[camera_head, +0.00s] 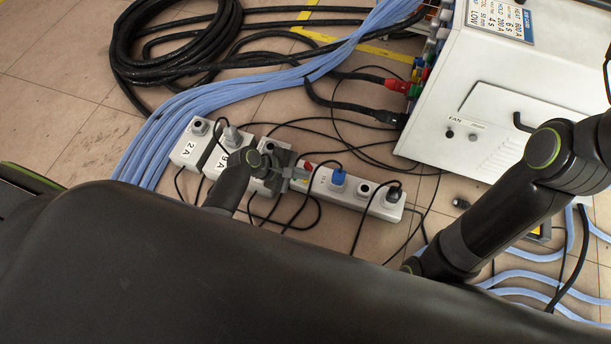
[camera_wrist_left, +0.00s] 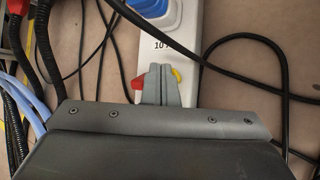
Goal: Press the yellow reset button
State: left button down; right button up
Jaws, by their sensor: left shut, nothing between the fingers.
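The yellow reset button (camera_wrist_left: 176,75) shows as a small yellow piece beside my left gripper's fingertips in the left wrist view. It is partly hidden, and I cannot make it out in the head view. It is on a white power strip (camera_head: 334,184) on the floor, which also shows in the wrist view (camera_wrist_left: 191,62). My left gripper (camera_head: 299,176) is shut and empty, over the left part of this strip; its fingers also show in the wrist view (camera_wrist_left: 154,76). Whether they touch the button I cannot tell. A red part (camera_wrist_left: 138,84) shows on their other side. My right gripper is outside both views.
A blue plug (camera_head: 338,177) and a black plug (camera_head: 394,193) sit in the strip. Two boxes marked 2A (camera_head: 187,149) and 9A (camera_head: 222,158) are to its left. Loose black cables, blue hoses (camera_head: 250,84) and a white heater cabinet (camera_head: 490,100) surround it.

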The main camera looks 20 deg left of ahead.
pick_arm(q)
jog(key=shift+f+b, duration=0.45)
jog(key=shift+f, duration=0.3)
dwell(0.6)
jog(key=shift+r+p, duration=0.55)
jog(key=shift+p, duration=0.2)
jog(key=shift+r+p, duration=0.8)
jog(key=shift+p, duration=0.1)
notch_tip(320, 180, up, 5)
jog(key=p, duration=0.5)
jog(key=shift+p, duration=0.4)
